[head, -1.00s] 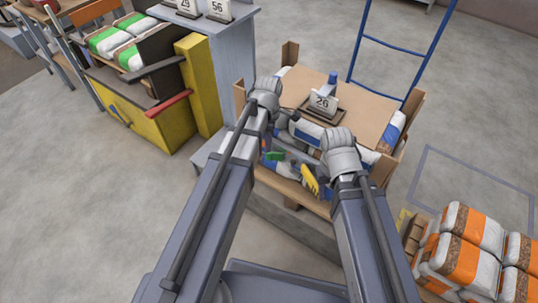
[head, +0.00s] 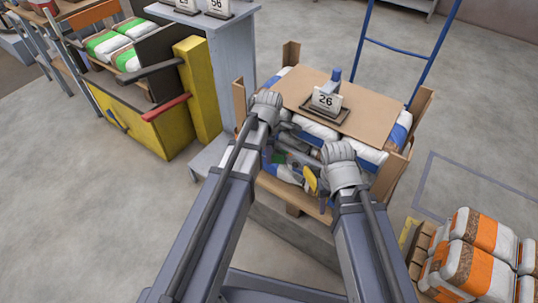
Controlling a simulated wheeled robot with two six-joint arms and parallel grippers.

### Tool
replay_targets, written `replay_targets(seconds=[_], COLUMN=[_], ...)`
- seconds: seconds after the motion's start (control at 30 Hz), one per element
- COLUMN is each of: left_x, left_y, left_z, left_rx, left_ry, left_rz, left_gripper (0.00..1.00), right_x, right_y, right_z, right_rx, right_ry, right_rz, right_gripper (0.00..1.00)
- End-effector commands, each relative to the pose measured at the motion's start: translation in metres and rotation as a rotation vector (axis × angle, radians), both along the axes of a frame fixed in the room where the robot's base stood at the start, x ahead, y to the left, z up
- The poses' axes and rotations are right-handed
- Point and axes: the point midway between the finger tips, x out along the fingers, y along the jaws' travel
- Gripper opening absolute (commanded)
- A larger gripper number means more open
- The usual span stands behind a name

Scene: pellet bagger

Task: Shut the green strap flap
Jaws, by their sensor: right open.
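A small green piece (head: 278,157), which looks like the green strap flap, shows low on the near side of a stack of blue-and-white bags (head: 318,129). Its exact angle and whether it lies flat are too small to tell. A yellow piece (head: 311,179) shows to its right, beside my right gripper. My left gripper (head: 288,128) is above the green piece at the stack's near edge; its fingers are too small to read. My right gripper (head: 305,163) is open, pointing left just right of the green piece. Its wrist hides part of the stack.
The stack stands on a pallet with brown corner boards, topped by a cardboard sheet (head: 375,115) with a "26" sign (head: 326,101). A yellow cabinet (head: 150,125) stands left, orange-and-white bags (head: 470,250) lower right, and a blue frame (head: 395,48) behind.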

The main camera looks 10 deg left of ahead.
Motion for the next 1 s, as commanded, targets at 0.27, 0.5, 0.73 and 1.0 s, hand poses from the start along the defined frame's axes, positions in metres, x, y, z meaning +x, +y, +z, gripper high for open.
replay_targets(seconds=[0.27, 0.5, 0.73, 1.0], left_x=[0.0, 0.0008, 0.0066, 0.0064], left_y=[0.0, 0.0001, 0.0012, 0.0012], left_z=[-0.0001, -0.0001, -0.0001, -0.0001], left_rx=[0.0, 0.0, 0.0, 0.0], left_ry=[0.0, 0.0, 0.0, 0.0], left_rz=[0.0, -0.008, -0.12, -0.128], left_gripper=[0.0, 0.0, 0.0, 0.0], right_x=[0.0, 0.0, 0.0, 0.0], right_y=[0.0, 0.0, 0.0, 0.0], right_z=[-0.0001, -0.0001, -0.0001, -0.0001], right_rx=[0.0, 0.0, 0.0, 0.0], right_ry=[0.0, 0.0, 0.0, 0.0], right_rz=[0.0, 0.0, 0.0, 0.0], right_gripper=[0.45, 0.45, 0.45, 0.45])
